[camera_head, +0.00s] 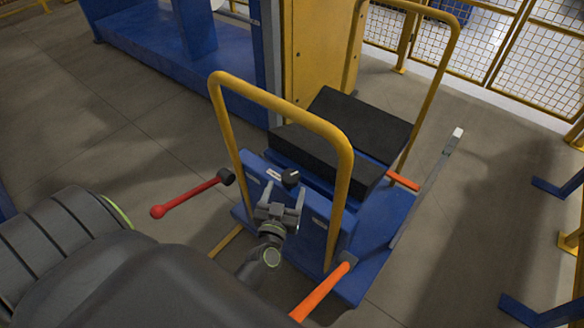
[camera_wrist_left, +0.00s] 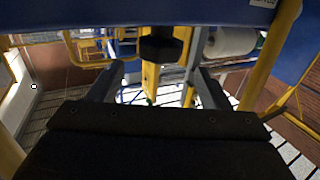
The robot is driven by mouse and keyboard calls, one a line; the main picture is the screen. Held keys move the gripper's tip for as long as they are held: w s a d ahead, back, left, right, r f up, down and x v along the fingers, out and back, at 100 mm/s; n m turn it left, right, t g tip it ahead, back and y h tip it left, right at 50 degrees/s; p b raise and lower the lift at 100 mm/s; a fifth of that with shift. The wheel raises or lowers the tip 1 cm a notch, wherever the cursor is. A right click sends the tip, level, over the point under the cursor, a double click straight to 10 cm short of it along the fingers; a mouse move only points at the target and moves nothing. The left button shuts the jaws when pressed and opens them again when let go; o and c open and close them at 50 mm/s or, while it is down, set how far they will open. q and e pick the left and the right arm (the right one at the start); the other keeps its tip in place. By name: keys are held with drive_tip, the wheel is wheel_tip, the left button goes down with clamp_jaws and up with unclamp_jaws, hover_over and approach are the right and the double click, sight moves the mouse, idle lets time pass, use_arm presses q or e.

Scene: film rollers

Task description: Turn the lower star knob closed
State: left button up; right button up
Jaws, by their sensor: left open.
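A black star knob (camera_head: 290,178) sits on the blue front panel of a cart, inside the yellow hoop handle. I cannot tell whether it is the lower one; no second star knob is clear. My left gripper (camera_head: 281,208) is open just in front of the panel, close to the knob. In the left wrist view the dark knob (camera_wrist_left: 160,45) shows near the line between the two spread fingertips (camera_wrist_left: 158,72), with nothing visibly gripped. Contact between fingers and knob cannot be made out. My right gripper is not in view.
The yellow hoop handle (camera_head: 345,180) arches closely around the left gripper. A red lever (camera_head: 185,195) with a black hub sticks out left, and an orange bar (camera_head: 322,290) sticks out at front right. Black blocks (camera_head: 362,122) lie on the cart. Floor at left is free.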

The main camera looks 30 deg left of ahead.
sight(292, 170)
use_arm(q)
drive_tip(key=x, duration=0.8)
drive_tip(key=shift+w, duration=0.15)
drive_tip(key=c, duration=1)
